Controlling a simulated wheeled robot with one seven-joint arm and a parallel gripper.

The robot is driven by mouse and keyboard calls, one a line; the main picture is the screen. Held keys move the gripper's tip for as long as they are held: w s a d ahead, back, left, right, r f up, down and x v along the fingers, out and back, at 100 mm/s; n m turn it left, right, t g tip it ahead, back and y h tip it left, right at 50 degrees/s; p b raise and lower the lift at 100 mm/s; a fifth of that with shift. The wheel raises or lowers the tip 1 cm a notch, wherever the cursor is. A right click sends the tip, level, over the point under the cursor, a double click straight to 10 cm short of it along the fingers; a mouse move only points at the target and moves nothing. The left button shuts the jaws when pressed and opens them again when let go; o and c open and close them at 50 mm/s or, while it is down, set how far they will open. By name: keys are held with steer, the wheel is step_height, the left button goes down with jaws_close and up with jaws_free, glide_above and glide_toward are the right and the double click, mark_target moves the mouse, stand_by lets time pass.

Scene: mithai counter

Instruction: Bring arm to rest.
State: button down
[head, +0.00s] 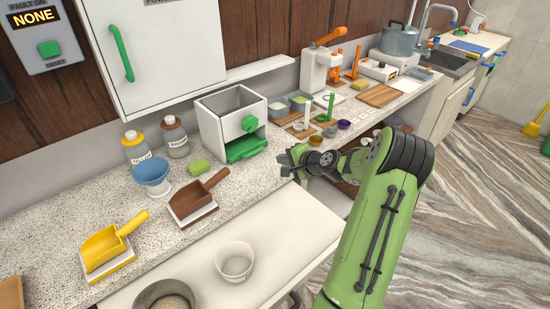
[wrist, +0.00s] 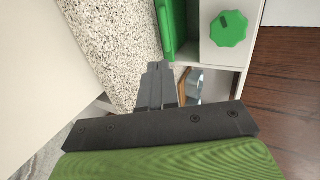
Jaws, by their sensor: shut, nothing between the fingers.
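My green arm reaches up from the lower right in the head view, bent at a dark elbow joint. My gripper (head: 284,164) is at its end, above the front edge of the speckled counter (head: 95,225), to the right of the white dispenser box (head: 211,125). In the wrist view, my gripper (wrist: 160,75) has its two dark fingers together with nothing between them. Beyond the fingers, the wrist view shows the green knob (wrist: 228,28) on the white box and part of its green tray (wrist: 170,35).
A press (head: 316,68) and small bowls are beyond my gripper. Open floor lies right.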

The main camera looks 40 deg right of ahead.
steer(key=s+a+r+n+g, duration=0.3)
steer(key=a+r+n, duration=0.25)
steer(key=a, duration=0.55)
steer(key=s+a+r+n+g, duration=0.3)
steer(key=a+r+n, duration=0.25)
steer(key=a, duration=0.65)
steer(key=s+a+r+n, duration=0.1)
steer(key=s+a+n, duration=0.2)
steer(key=s, duration=0.8)
steer(key=s+a+r+n, duration=0.2)
steer(key=s+a+n, duration=0.1)
steer(key=s, duration=0.8)
steer(key=shift+a+g+h, duration=0.3)
steer(key=shift+a+g, duration=0.1)
steer(key=shift+a, duration=0.15)
steer(key=shift+r, duration=0.1)
